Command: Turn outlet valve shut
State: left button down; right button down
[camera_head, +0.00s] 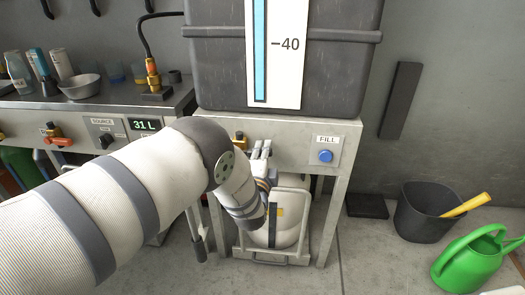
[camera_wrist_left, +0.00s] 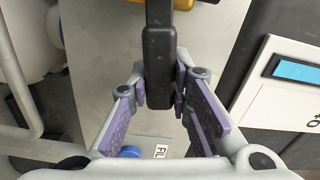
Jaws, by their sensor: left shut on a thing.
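The outlet valve (camera_head: 240,137) shows as a small brass body on the grey stand under the tank. Its dark lever handle (camera_wrist_left: 158,65) runs down from the top of the left wrist view, between my fingers. My left gripper (camera_wrist_left: 170,97) is shut on this handle, with purple pads on both sides of it. In the head view my left gripper (camera_head: 261,151) is at the stand's front panel, just right of the brass body. My arm hides much of the panel, and the lever cannot be made out there. My right gripper is in neither view.
The dark tank (camera_head: 215,75) has a blue level strip marked 40. The blue FILL button (camera_head: 325,156) is right of my gripper. A pale container (camera_head: 290,215) stands below. At left, a bench display (camera_head: 143,124) reads 31 L. A bin (camera_head: 425,215) and green watering can (camera_head: 470,262) stand right.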

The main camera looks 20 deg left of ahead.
pick_arm(q)
jog(key=shift+f+m+b, duration=0.45)
jog(key=shift+f+m, duration=0.25)
jog(key=shift+m, duration=0.3)
jog(key=c, duration=1.4)
grip_release()
jog(key=shift+c, duration=0.2)
jog(key=shift+s, duration=0.1)
jog(key=v, duration=1.2)
